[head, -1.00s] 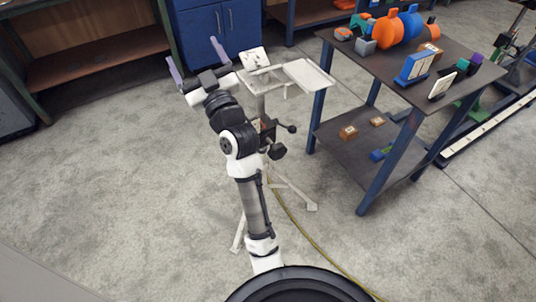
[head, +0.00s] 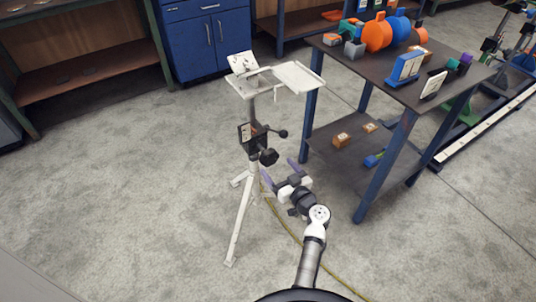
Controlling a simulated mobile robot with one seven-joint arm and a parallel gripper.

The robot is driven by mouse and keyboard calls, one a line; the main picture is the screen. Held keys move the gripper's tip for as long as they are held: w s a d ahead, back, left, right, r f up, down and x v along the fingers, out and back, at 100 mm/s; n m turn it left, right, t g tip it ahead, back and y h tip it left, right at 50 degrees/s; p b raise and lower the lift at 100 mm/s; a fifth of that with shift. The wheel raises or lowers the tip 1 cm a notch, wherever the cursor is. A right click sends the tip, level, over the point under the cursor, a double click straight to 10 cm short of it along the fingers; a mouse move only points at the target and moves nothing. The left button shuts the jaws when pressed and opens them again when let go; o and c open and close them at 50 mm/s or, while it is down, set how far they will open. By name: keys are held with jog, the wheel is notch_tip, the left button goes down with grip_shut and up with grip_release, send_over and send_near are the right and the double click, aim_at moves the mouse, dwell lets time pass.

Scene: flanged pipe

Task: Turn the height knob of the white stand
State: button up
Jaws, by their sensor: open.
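The white stand (head: 237,232) is a tripod with a post and small trays on top, standing upright left of my arm. On its post is a dark clamp block with a larger black knob (head: 269,157) and a smaller black ball-ended handle (head: 283,133) on its right side. I cannot tell from the picture which one is the height knob. My gripper (head: 280,172) is open and empty, its two purple-grey fingers spread. In the picture it lies just below and right of the larger knob; whether it touches anything I cannot tell.
A dark table (head: 370,68) with blue legs stands to the right, with colourful parts on top and small blocks on its lower shelf. A yellow cable (head: 338,283) runs along the floor by my arm. A blue cabinet (head: 190,45) stands behind. The floor at left is clear.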

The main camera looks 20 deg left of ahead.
aim_at(271, 160)
jog(key=p+x, duration=0.1)
jog(key=x, duration=0.6)
jog(key=shift+a, duration=0.1)
jog(key=c, duration=1)
